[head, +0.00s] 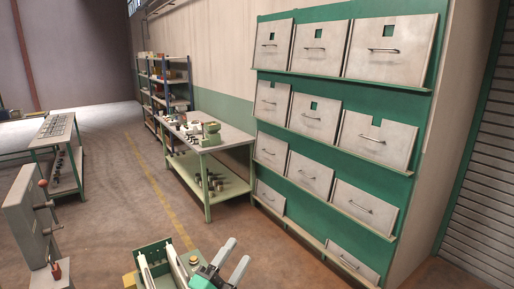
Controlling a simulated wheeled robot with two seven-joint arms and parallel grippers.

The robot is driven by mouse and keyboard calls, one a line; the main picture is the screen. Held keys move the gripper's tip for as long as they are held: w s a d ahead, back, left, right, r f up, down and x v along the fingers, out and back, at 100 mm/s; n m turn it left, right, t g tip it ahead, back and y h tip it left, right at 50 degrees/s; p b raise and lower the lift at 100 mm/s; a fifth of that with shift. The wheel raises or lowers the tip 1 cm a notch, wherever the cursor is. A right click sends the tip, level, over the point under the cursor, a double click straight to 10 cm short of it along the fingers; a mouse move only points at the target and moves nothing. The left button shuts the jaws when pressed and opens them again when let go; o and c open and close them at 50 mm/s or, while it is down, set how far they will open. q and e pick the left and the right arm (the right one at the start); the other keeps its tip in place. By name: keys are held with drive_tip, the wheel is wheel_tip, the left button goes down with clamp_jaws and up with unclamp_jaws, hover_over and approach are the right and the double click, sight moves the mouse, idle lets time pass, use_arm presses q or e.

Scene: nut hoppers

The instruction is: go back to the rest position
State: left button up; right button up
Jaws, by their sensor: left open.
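My left gripper (236,252) shows at the bottom of the head view, with its two pale grey fingers spread apart and nothing between them. Its green and dark body runs off the bottom edge. It points up and to the right, over bare floor short of the hopper wall. My right gripper is not in view.
A green hopper wall (423,100) with several grey handled bin fronts fills the right. A green open box (146,251) is just left of my gripper. A workbench (228,138) with parts stands behind. A grey machine (22,225) stands at left. Open floor (120,195) lies between.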

use_arm(q)
drive_tip(key=s+a+f+n+g+y, duration=0.3)
drive_tip(key=s+a+f+n+y, duration=0.1)
drive_tip(key=a+f+n+y, duration=0.3)
drive_tip(key=s+a+f+n+g+y, duration=0.3)
drive_tip(key=s+a+f+n+y, duration=0.15)
drive_tip(key=a+f+n, duration=0.45)
drive_tip(key=s+a+f+n+g, duration=0.15)
drive_tip(key=s+f+g, duration=0.35)
drive_tip(key=s, duration=0.6)
drive_tip(key=s+a+f+n+g, duration=0.1)
drive_tip(key=s+f+n+g, duration=0.1)
drive_tip(key=s+f+g, duration=0.6)
wheel_tip(320, 180, down, 33)
drive_tip(key=s+t+b, duration=0.2)
drive_tip(key=b, duration=0.3)
drive_tip(key=s+a+f+b, duration=0.1)
drive_tip(key=s+f+b, duration=0.1)
drive_tip(key=s+f, duration=0.7)
drive_tip(key=s+a+f+g+b, duration=0.1)
drive_tip(key=s+f+b, duration=0.1)
drive_tip(key=s+f, duration=0.8)
wheel_tip(320, 180, down, 6)
drive_tip(key=shift+s+a+f+b, duration=0.1)
drive_tip(key=shift+s+a+b, duration=0.2)
drive_tip(key=shift+a+b, duration=0.1)
